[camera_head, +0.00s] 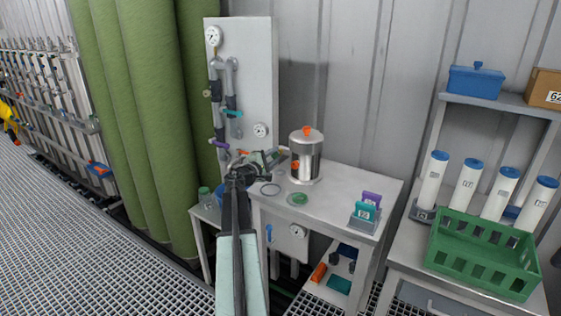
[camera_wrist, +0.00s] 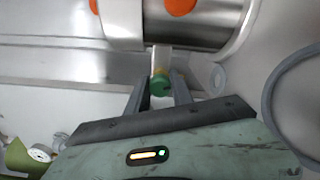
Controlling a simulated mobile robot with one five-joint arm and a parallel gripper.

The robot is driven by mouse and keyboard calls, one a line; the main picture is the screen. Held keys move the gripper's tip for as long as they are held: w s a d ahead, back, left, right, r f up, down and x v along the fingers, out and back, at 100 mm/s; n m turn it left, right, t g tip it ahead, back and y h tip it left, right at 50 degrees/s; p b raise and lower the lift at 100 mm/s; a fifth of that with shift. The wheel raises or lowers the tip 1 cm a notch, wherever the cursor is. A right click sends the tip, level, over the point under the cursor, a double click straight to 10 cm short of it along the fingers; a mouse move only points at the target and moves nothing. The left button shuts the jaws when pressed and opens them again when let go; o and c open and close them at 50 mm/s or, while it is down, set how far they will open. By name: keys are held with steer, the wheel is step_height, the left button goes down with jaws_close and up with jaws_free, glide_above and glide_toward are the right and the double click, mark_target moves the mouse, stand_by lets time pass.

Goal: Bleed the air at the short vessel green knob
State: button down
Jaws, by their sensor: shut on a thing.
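The short vessel (camera_head: 305,164) is a steel cylinder with an orange knob on its lid, standing on the grey bench. It also fills the top of the wrist view (camera_wrist: 203,32). The green knob (camera_wrist: 160,86) sits on a short stem below the vessel's wall in the wrist view. My gripper (camera_wrist: 160,92) has one finger on each side of the knob and is shut on it. In the head view my gripper (camera_head: 266,160) is at the vessel's left side, and the knob cannot be made out there.
A panel with gauges and pipes (camera_head: 255,70) rises behind my arm. A green crate (camera_head: 480,262) is farther right.

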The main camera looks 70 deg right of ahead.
steer(key=n, duration=0.8)
stand_by(0.5)
steer(key=m, duration=0.6)
steer(key=shift+m, duration=0.4)
steer(key=m, duration=0.5)
steer(key=shift+m, duration=0.4)
steer(key=c, duration=1.1)
jaws_free()
steer(key=shift+a, duration=0.1)
